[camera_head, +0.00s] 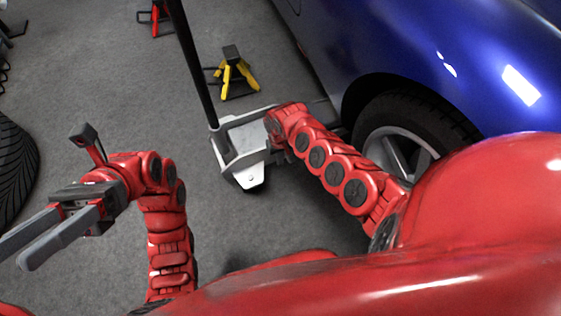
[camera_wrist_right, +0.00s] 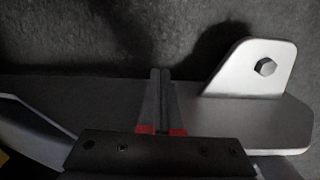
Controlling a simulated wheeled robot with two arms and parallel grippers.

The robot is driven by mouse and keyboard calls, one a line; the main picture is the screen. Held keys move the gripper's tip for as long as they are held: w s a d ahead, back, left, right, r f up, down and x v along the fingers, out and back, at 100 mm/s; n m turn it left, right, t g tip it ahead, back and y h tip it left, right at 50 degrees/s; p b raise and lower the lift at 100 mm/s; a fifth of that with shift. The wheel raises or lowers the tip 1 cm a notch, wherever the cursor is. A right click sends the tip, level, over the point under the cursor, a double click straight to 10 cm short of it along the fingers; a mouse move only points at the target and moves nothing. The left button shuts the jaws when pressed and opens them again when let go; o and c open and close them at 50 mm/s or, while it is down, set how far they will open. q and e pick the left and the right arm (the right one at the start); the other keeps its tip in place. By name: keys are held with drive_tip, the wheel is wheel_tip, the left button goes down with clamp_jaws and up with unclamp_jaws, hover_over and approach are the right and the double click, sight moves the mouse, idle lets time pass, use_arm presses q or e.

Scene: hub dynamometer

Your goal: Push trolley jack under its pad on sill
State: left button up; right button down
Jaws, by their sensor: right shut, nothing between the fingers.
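The trolley jack (camera_head: 245,137) stands on the floor beside the blue car (camera_head: 450,70). It is pale grey, and its long black handle (camera_head: 192,60) rises at the far side. Its far right end runs behind my right arm toward the car. In the right wrist view a jack side plate (camera_wrist_right: 265,105) with a bolted lug lies beyond my right gripper (camera_wrist_right: 160,73). That gripper is shut and empty, its tips over the plate; I cannot tell whether they touch it. My left gripper (camera_head: 12,256) is open and empty, away from the jack. The sill pad is not visible.
A yellow axle stand (camera_head: 238,75) stands just behind the jack. A red stand (camera_head: 155,20) is farther back. The car's wheel (camera_head: 400,140) is close to my right arm. A loose tyre (camera_head: 15,165) is at the left edge. Grey floor left of the jack is clear.

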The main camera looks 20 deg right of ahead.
drive_tip(key=shift+w+b, duration=0.4)
use_arm(q)
drive_tip(key=s+a+m+t+y, duration=0.1)
drive_tip(key=s+t, duration=0.1)
drive_tip(key=s+a+m+t+y, duration=0.1)
drive_tip(key=s+a+t, duration=0.1)
drive_tip(key=shift+a+f+t, duration=0.1)
drive_tip(key=shift+f+t, duration=0.1)
drive_tip(key=shift+t, duration=0.1)
